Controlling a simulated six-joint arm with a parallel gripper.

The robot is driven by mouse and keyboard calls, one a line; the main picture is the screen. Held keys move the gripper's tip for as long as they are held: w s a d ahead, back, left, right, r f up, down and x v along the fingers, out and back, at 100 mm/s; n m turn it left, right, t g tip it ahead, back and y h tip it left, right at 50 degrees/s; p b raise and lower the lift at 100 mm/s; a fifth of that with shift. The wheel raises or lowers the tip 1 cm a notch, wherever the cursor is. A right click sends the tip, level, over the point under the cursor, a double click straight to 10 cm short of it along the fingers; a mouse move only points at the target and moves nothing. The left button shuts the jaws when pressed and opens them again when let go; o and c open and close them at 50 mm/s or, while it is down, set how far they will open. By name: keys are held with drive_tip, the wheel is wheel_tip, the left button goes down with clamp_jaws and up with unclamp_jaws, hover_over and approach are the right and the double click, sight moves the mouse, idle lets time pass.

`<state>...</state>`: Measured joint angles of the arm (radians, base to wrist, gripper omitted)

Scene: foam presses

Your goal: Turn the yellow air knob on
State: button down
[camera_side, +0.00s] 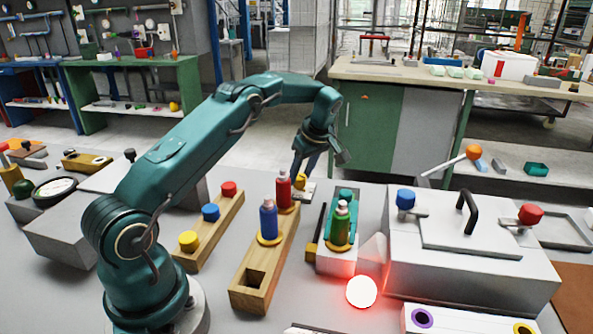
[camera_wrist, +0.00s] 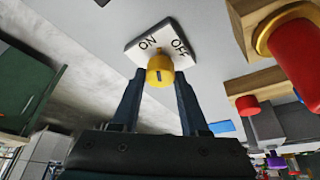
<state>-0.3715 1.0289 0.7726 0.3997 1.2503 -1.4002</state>
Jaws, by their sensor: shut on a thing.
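The yellow air knob (camera_wrist: 160,67) stands on a small white plate (camera_wrist: 137,50) with the words ON and OFF, ON to the left and OFF to the right in the wrist view. A short dark mark shows on the knob's side; I cannot tell surely which word it points to. My gripper (camera_wrist: 159,80) has one dark finger on each side of the knob and is shut on it. In the side view my gripper (camera_side: 303,174) reaches down to the plate (camera_side: 307,187) at the far side of the table, behind the red bottle; the knob is small there.
A red bottle (camera_side: 283,189) and a blue bottle (camera_side: 268,219) stand in a wooden block (camera_side: 250,290) close by. A green bottle (camera_side: 341,225) stands right of them. A rack with red, blue and yellow knobs (camera_side: 188,240) is left. A grey press (camera_side: 470,265) and glowing red lamp (camera_side: 361,291) are right.

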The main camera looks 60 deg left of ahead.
drive_tip(key=shift+n+g, duration=0.3)
drive_tip(key=shift+n, duration=0.4)
drive_tip(key=shift+c, duration=2.1)
unclamp_jaws()
drive_tip(key=shift+v, duration=2.55)
